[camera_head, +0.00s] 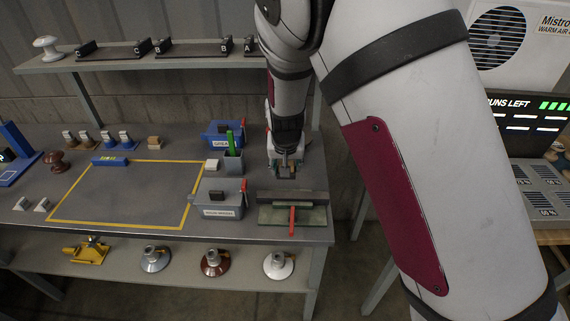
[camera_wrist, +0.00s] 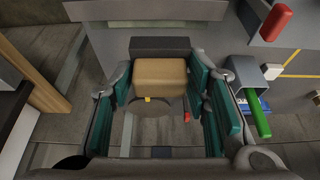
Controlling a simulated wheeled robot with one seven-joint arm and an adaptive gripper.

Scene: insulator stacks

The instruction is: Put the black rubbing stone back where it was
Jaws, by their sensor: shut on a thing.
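My gripper (camera_wrist: 160,95) is shut on a block, with its teal finger pads on both sides of the block's tan part (camera_wrist: 160,77). A dark grey to black slab (camera_wrist: 160,46) shows directly beyond the tan part and seems joined to it; this looks like the black rubbing stone. In the head view my gripper (camera_head: 285,172) points down over the right end of the bench, behind the green tray (camera_head: 280,216). The held block is small and partly hidden there. I cannot tell whether it touches the bench top.
A grey cup (camera_head: 233,160) with a green stick stands left of my gripper, beside a blue bin (camera_head: 222,133). A grey labelled bin (camera_head: 215,209) stands nearer the front. A white block (camera_head: 212,164) and a tan block (camera_head: 154,142) lie farther left. The yellow-outlined area is mostly clear.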

